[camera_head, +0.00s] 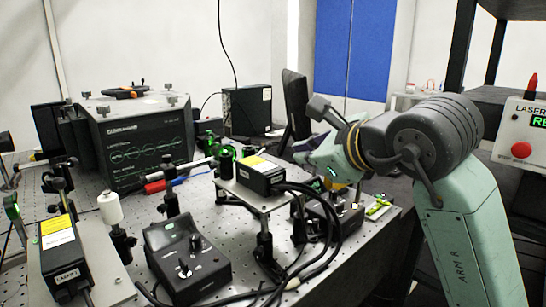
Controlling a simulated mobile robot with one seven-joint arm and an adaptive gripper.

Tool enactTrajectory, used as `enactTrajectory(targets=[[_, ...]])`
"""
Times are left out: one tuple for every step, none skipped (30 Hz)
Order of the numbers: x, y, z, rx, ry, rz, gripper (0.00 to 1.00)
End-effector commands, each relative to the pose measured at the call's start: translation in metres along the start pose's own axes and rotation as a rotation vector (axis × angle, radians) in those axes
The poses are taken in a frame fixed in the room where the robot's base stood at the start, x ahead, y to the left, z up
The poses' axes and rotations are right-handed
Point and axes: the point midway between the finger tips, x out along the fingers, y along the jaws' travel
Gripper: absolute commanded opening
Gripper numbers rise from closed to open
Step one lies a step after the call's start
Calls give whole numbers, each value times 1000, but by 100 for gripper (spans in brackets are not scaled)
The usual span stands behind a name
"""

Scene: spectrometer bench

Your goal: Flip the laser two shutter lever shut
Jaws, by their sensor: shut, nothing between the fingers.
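A black laser box (260,174) with a yellow label sits on a raised plate at the middle of the bench. Another black laser box (65,256), with a yellow and white label, lies at the front left. I cannot read for sure which box is laser two, and I cannot make out a shutter lever. A small green-lit part (226,160) stands at the left end of the middle box. My gripper (305,152) is to the right of the middle box, behind it, shut and empty. It is small and partly hidden by my wrist.
A black control box (187,262) with knobs stands at the front, with thick cables beside it. A large dark instrument (140,140) stands at the back left. Posts and optics crowd the perforated bench (215,225). A panel with a red button (521,150) is at right.

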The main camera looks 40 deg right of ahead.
Motion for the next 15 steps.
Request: enactTrajectory(targets=[[0, 0, 0, 0, 0, 0, 0], [0, 0, 0, 0, 0, 0, 0], [0, 0, 0, 0, 0, 0, 0], [0, 0, 0, 0, 0, 0, 0], [0, 0, 0, 0, -1, 0, 0], [0, 0, 0, 0, -1, 1, 0], [0, 0, 0, 0, -1, 1, 0], [1, 0, 0, 0, -1, 1, 0], [2, 0, 1, 0, -1, 2, 0], [4, 0, 1, 0, -1, 2, 0], [6, 0, 1, 0, -1, 3, 0], [11, 0, 1, 0, -1, 4, 0], [14, 0, 1, 1, -1, 5, 0], [19, 0, 1, 1, -1, 5, 0], [26, 0, 2, 1, -2, 6, 0]])
